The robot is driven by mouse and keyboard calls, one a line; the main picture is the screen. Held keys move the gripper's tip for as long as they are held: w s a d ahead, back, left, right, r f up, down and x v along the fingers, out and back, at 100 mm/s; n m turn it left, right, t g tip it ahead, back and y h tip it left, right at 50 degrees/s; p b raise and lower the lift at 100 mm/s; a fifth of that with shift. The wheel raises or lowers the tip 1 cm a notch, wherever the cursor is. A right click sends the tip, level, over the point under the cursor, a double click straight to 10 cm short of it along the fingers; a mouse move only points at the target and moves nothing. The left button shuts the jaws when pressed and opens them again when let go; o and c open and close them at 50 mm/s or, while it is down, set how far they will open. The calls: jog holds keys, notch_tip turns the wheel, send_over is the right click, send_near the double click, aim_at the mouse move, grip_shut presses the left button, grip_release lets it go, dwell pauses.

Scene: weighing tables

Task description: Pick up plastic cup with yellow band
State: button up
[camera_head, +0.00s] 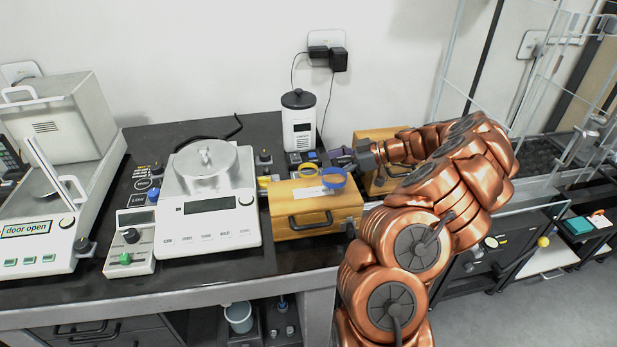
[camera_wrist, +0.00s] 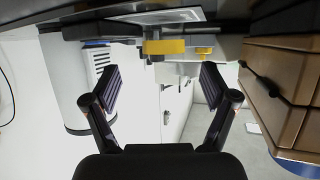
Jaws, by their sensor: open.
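My gripper (camera_head: 340,157) is behind the box's right side, pointing left, close to the rings in the picture. In the wrist view its two fingers (camera_wrist: 160,90) are apart with nothing held between them. A yellow block-like thing (camera_wrist: 165,47) lies beyond the fingertips there; I cannot tell if it belongs to the cup. A blue edge (camera_wrist: 295,157) shows at lower right.
A white black-lidded container (camera_head: 298,120) stands behind the box and shows left of the fingers in the wrist view (camera_wrist: 75,85). A balance (camera_head: 210,215) stands left of the box. A second wooden box (camera_head: 375,180) is partly behind my arm.

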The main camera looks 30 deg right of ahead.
aim_at(308, 167)
jog(key=shift+x, duration=0.8)
jog(key=x, duration=0.1)
jog(key=p+x, duration=0.1)
jog(key=x, duration=0.1)
jog(key=r+p+x, duration=0.1)
jog(key=shift+w+a+f, duration=0.1)
jog(key=shift+a+f, duration=0.05)
jog(key=shift+a, duration=0.35)
jog(key=shift+w+a+f, duration=0.15)
jog(key=shift+w+a, duration=0.1)
jog(key=c, duration=1.1)
jog(key=shift+o, duration=0.2)
